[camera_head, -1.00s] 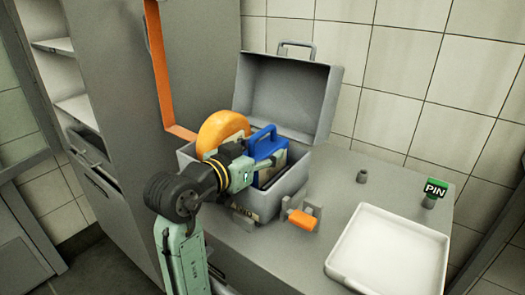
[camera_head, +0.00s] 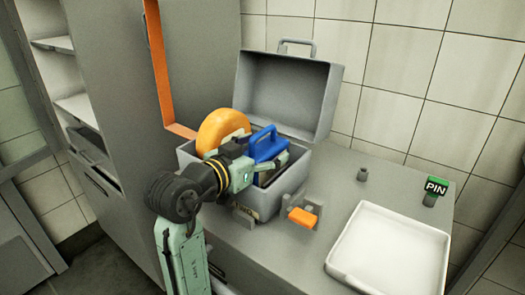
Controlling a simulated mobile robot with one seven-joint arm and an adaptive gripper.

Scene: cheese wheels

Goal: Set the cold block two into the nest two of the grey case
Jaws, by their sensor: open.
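The grey case (camera_head: 293,186) stands open on the counter, its lid (camera_head: 285,95) tilted back. A blue block with a handle (camera_head: 266,145) sits in or just above the case's right part. I cannot tell whether it is fully seated, and no number shows on it. An orange-yellow cheese wheel (camera_head: 222,129) stands upright in the left part. My gripper (camera_head: 268,170) is at the case's front, beside the blue block, with its fingers open. The wrist hides much of the case's inside, and the nests are not visible.
An orange-handled latch (camera_head: 302,217) is in front of the case. A white tray (camera_head: 437,245) lies at right, near a green PIN sign (camera_head: 435,190) and a small grey peg (camera_head: 362,175). A grey cabinet with an orange strip (camera_head: 160,65) stands at left. Counter between case and tray is mostly clear.

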